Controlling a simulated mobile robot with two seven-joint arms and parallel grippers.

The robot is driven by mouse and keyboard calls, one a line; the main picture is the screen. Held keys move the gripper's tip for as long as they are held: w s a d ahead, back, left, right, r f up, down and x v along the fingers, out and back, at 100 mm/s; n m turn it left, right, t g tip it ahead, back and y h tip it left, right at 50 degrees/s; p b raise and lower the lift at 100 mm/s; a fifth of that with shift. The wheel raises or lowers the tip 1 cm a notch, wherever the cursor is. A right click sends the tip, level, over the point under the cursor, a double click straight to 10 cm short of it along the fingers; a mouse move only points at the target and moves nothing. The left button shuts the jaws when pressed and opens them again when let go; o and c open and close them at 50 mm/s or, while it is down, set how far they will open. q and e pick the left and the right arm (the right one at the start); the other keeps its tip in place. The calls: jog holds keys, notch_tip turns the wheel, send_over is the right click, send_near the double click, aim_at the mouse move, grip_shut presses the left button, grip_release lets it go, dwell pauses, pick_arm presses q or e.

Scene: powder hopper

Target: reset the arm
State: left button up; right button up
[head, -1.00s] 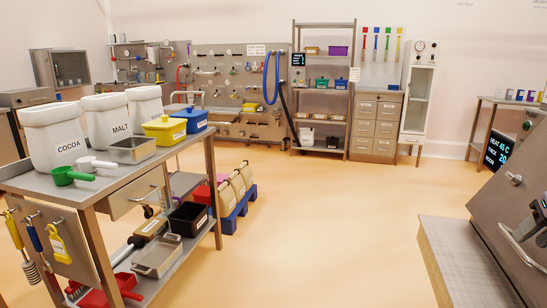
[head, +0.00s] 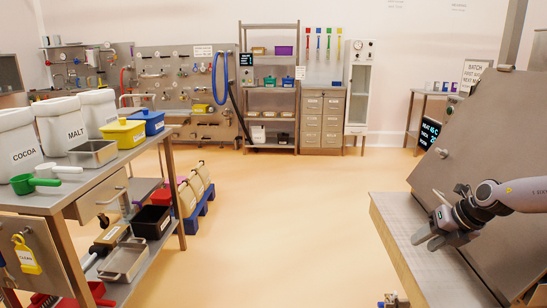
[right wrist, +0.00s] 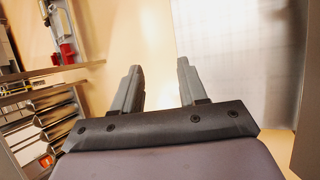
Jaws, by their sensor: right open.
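My right gripper (head: 428,238) is at the right of the head view, with its grey arm coming in from the right edge. It hangs in front of the sloped steel panel (head: 480,150) and over the light grey platform (head: 415,225). In the right wrist view the two fingers of this gripper (right wrist: 158,72) stand apart with nothing between them. I cannot tell how high the gripper is above the platform. My left gripper does not show clearly in any view.
A steel trolley (head: 150,152) with white cocoa and malt bins, scoops and trays stands at the left. A steel shelf rack (head: 270,30), a drawer cabinet (head: 321,118) and a glass cabinet (head: 357,85) stand at the back. The orange floor (head: 290,230) between is clear.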

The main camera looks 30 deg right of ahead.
jog(key=w+a+f+m+t, duration=0.1)
jog(key=a+f+m+t, duration=0.1)
jog(key=a+f+m, duration=0.35)
jog(key=a+f+m+t, duration=0.2)
jog(key=a+f, duration=0.1)
jog(key=a, duration=0.6)
jog(key=w+a+f+m+t, duration=0.1)
jog(key=a+f+m+t, duration=0.15)
jog(key=a+f, duration=0.35)
jog(key=s+a+m+g, duration=1)
jog(key=s+a+m, duration=0.75)
jog(key=s, duration=0.25)
jog(key=w+a+r+n+t+y+p, duration=0.1)
jog(key=w+a+t+p, duration=0.2)
jog(key=w+t+p, duration=0.3)
jog(key=t+p, duration=0.1)
jog(key=p, duration=0.4)
jog(key=shift+w+r, duration=0.2)
jog(key=shift+w, duration=0.2)
